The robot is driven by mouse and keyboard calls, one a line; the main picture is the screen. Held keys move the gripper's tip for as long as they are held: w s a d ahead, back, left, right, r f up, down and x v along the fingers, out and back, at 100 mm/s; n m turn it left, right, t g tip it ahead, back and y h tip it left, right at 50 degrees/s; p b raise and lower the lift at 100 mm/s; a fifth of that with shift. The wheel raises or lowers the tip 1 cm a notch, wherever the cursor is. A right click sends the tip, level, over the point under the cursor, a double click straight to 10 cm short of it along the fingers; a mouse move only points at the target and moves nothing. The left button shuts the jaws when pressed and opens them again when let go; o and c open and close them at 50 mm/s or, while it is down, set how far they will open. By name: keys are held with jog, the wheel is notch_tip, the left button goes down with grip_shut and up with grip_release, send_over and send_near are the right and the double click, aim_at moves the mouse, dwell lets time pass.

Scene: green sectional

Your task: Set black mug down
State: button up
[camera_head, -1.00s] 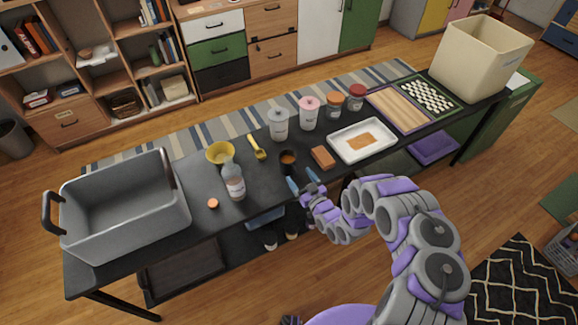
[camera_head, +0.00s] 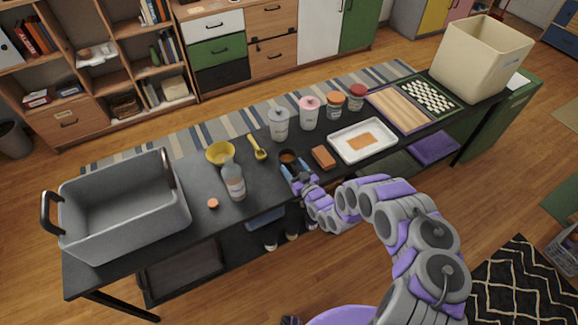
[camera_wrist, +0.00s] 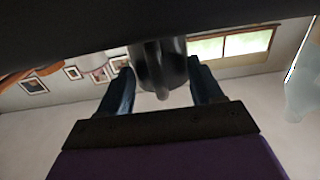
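The black mug (camera_head: 288,156), with a brown surface inside, stands upright on the dark table near its front edge. My gripper (camera_head: 292,170) is at the mug's front side, its blue fingers pointing at it. In the wrist view, which looks upside down, the mug (camera_wrist: 160,65) is between the two fingers (camera_wrist: 160,80), with its handle toward the palm. The fingers are spread, one on each side of the mug and close to its walls. Whether they touch it is hard to tell.
A brown sponge-like block (camera_head: 323,157) and a white tray (camera_head: 373,149) lie to the right. A yellow scoop (camera_head: 257,148), a yellow bowl (camera_head: 220,153) and a bottle (camera_head: 234,181) stand to the left. Canisters (camera_head: 279,125) stand behind. A grey bin (camera_head: 120,225) fills the left end.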

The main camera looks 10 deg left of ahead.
grip_shut()
dwell(0.3)
dwell(0.3)
